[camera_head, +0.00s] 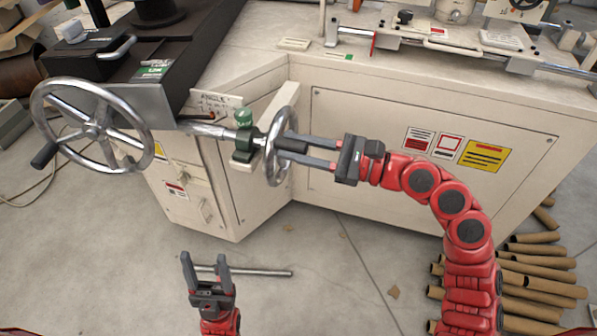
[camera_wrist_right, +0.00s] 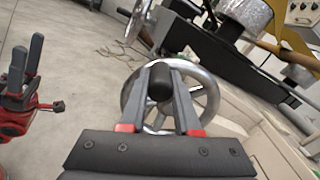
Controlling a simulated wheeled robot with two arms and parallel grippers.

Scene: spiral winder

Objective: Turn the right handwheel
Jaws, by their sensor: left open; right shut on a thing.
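The right handwheel (camera_head: 271,168) is a small chrome wheel, seen nearly edge-on in the head view, on a shaft at the cabinet corner. It faces the camera in the right wrist view (camera_wrist_right: 208,96). My right gripper (camera_head: 284,149) reaches in from the right and is shut on the wheel's dark handle (camera_wrist_right: 159,80), with one finger on each side. The fingers hide part of the wheel. My left gripper (camera_head: 204,260) is open and empty, low in front of the machine and apart from the wheel; it also shows in the right wrist view (camera_wrist_right: 27,52).
A metal bar (camera_head: 265,272) shows behind my left gripper. Cardboard tubes (camera_head: 540,282) lie on the floor at right.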

